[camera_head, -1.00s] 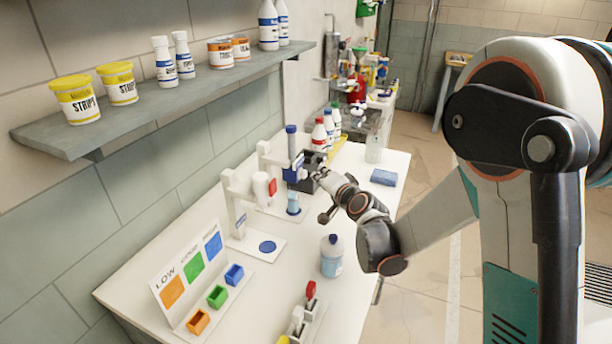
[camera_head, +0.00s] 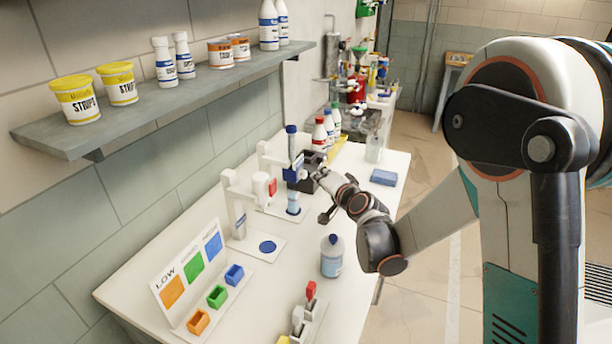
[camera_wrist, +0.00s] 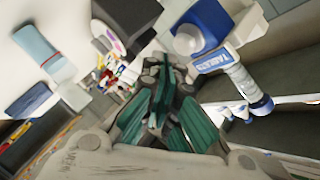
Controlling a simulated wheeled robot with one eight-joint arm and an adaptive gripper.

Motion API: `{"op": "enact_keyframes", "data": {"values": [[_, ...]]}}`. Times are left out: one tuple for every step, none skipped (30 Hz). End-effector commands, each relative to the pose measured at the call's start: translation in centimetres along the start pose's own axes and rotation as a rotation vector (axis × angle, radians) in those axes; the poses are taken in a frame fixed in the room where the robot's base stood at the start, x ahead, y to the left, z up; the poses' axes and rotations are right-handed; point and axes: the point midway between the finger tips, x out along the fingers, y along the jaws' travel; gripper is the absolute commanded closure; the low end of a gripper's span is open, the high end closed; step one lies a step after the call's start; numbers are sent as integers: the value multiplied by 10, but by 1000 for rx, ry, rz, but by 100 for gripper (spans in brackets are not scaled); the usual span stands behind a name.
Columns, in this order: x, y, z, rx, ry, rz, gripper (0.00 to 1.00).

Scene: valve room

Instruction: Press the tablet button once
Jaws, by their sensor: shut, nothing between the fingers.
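The tablet dispenser (camera_head: 292,172) stands on the table, with a blue body and a clear column with a blue cap. In the wrist view its blue body bears a TABLETS label (camera_wrist: 209,60) and a round white knob-like part (camera_wrist: 185,41), which may be the button. A vial with blue content (camera_head: 293,205) stands below the dispenser. My gripper (camera_head: 321,176) is at the dispenser's right side, beside a dark box (camera_head: 311,160). In the wrist view my gripper (camera_wrist: 160,88) is shut and empty, apart from the white part.
A second white stand (camera_head: 237,205) with a blue pad is nearer. A bottle (camera_head: 331,256), colour-coded bins (camera_head: 217,297) and a blue sponge (camera_head: 384,177) are on the table. The shelf (camera_head: 160,100) holds tubs and bottles.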

Motion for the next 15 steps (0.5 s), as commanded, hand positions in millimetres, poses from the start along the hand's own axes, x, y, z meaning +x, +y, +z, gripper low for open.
{"op": "enact_keyframes", "data": {"values": [[0, 0, 0, 0, 0, 0, 100], [0, 0, 0, 0, 0, 0, 100], [0, 0, 0, 0, 0, 0, 100], [1, -1, 1, 0, 0, 0, 100], [2, -1, 1, 0, -1, 0, 100], [2, -2, 2, 0, -1, 0, 100], [3, -2, 3, 0, -1, -1, 100], [4, -3, 3, 0, -1, 0, 100], [5, -4, 4, 0, -1, 0, 100], [5, -4, 4, 0, -1, 0, 100], [6, -4, 4, -1, -1, 0, 100], [6, -4, 4, -1, -1, 0, 100], [6, -5, 4, 0, 0, 0, 100], [6, -5, 4, 0, 0, 0, 100], [6, -5, 4, 0, 0, 0, 100]]}}
